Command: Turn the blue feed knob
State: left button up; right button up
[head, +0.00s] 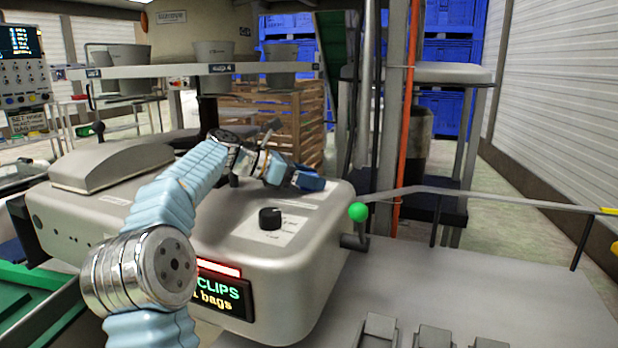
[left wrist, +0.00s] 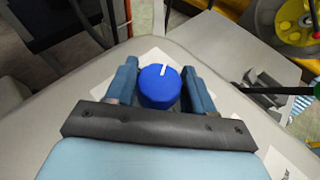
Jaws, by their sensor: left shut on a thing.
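The blue feed knob (left wrist: 159,88) shows in the left wrist view as a round cap with a white pointer line, aimed up and slightly right in that picture. My left gripper (left wrist: 160,76) has one blue finger on each side of the knob and is shut on it. In the head view my left gripper (head: 307,180) is over the back right part of the clipper's grey top (head: 335,205). There its fingers hide the knob. My right gripper is in neither view.
A black knob (head: 270,218) stands on a white label in front of the left gripper. A lit display (head: 222,291) is on the front. A grey table (head: 480,290) extends right, with small blocks at its front edge.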

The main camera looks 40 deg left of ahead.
pick_arm(q)
jog(key=o, duration=1)
jog(key=shift+c, duration=0.2)
jog(key=v, duration=1.4)
jog(key=shift+d+r, duration=0.1)
